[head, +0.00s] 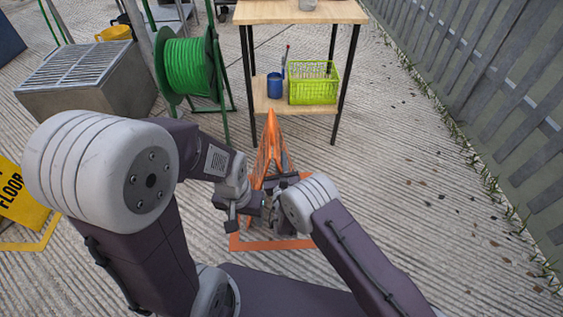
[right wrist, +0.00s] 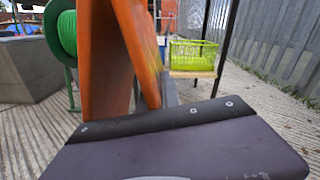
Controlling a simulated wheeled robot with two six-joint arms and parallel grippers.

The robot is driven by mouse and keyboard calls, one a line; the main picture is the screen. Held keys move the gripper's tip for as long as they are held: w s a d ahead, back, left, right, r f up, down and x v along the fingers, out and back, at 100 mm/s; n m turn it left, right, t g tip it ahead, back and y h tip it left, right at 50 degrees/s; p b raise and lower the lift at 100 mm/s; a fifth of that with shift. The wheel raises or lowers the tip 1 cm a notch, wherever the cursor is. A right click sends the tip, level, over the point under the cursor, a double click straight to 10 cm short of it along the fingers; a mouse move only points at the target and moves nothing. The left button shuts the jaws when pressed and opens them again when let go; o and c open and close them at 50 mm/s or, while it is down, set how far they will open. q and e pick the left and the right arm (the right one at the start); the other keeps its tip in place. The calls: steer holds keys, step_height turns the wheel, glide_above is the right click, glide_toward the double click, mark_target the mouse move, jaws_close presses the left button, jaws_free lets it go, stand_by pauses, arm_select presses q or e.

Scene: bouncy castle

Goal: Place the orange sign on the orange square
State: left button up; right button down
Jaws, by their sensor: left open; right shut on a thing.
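The orange sign (head: 268,146), a folding A-shaped sign, stands upright in the middle of the head view. The orange square (head: 287,244) is an outline on the ground; its near edge shows below the grippers, and much of the rest is hidden. My right gripper (head: 279,185) is shut on the sign. The sign (right wrist: 97,60) rises close behind the dark gripper body in the right wrist view. My left gripper (head: 244,209) is open, just left of and below the right one, close to the sign. Whether the sign's feet touch the ground is hidden.
A wooden table (head: 300,12) with a lower shelf holds a green basket (head: 313,88) and a blue mug (head: 274,86) behind the sign. A green hose reel (head: 188,67) and grey metal box (head: 85,80) stand left. A yellow sign (head: 20,195) is at far left. Ground at right is clear up to the fence (head: 490,80).

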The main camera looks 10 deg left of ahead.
steer(key=shift+r, duration=0.15)
steer(key=c, duration=1.6)
jaws_free()
steer(key=shift+f, duration=0.25)
steer(key=shift+o, duration=0.2)
steer(key=shift+s+r, duration=0.1)
steer(key=shift+r, duration=0.2)
steer(key=p+v, duration=0.5)
steer(key=v, duration=0.7)
